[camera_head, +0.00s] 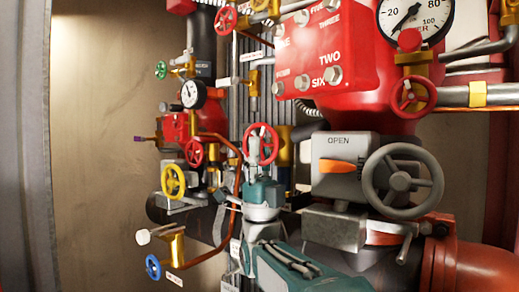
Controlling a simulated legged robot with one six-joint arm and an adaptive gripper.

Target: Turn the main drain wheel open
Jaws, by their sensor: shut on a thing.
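My gripper (259,154) is at the upper end of my teal arm, near the middle of the picture. Its grey fingers are shut on a small red handwheel (273,133), whose rim shows around and above them. The fingers cover part of the wheel's middle, and its stem is hidden. No readable label marks this wheel as the main drain, and the small tags nearby are too small to read.
A copper pipe (236,200) curves just left of my arm. Yellow (173,182), blue (153,267) and other red wheels stand left. Bare wall (100,130) is at far left.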

